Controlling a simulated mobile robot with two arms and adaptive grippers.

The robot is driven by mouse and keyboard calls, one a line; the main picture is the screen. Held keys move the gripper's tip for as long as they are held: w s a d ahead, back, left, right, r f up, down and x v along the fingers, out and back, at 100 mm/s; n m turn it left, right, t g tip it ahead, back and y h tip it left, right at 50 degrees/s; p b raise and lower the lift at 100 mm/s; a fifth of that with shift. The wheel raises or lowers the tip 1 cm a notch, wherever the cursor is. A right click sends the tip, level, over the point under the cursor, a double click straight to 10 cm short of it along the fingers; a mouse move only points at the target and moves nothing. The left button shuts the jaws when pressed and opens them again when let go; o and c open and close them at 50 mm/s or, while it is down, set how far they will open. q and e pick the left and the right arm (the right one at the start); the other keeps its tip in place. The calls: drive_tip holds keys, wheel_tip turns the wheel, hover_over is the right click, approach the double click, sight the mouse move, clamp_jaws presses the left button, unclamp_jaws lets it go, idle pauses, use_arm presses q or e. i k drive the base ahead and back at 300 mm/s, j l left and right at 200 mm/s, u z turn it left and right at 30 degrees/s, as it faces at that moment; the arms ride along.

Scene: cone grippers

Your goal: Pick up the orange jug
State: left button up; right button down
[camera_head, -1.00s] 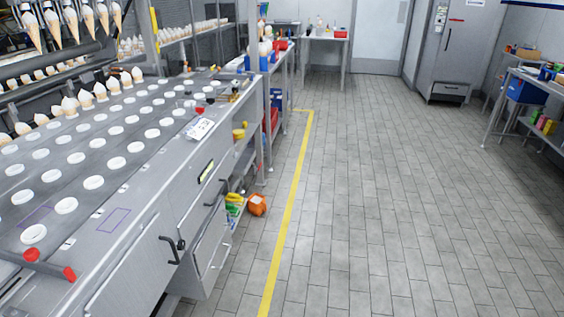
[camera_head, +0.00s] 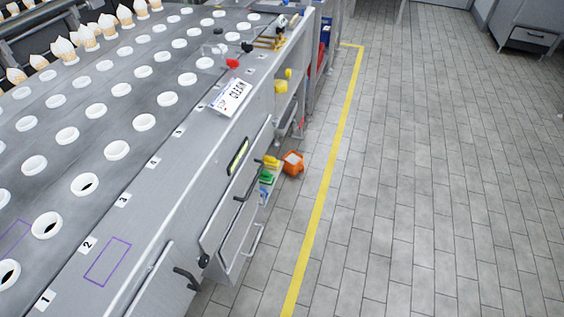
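The orange jug (camera_head: 292,163) is on the floor in the head view, just right of the metal counter's lower side and left of the yellow floor line. It is small in view, with a paler patch on its upper face; its handle cannot be made out. Neither of my grippers shows in this view, and nothing is seen touching the jug from the right.
The long metal counter (camera_head: 200,150) with rows of white rings fills the left. Drawer handles (camera_head: 186,279) stick out from its side. Yellow (camera_head: 271,162) and green (camera_head: 266,178) items are beside the jug. The tiled floor (camera_head: 430,180) right of the yellow line (camera_head: 327,180) is clear.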

sight(294, 164)
drive_tip(key=u, duration=4.65)
drive_tip(key=z, duration=4.6)
drive_tip(key=i+l+u, duration=0.1)
drive_tip(key=u, duration=0.4)
drive_tip(key=i+l+u, duration=0.1)
drive_tip(key=u, duration=0.4)
drive_tip(key=l+u, duration=0.25)
drive_tip(key=u, duration=0.2)
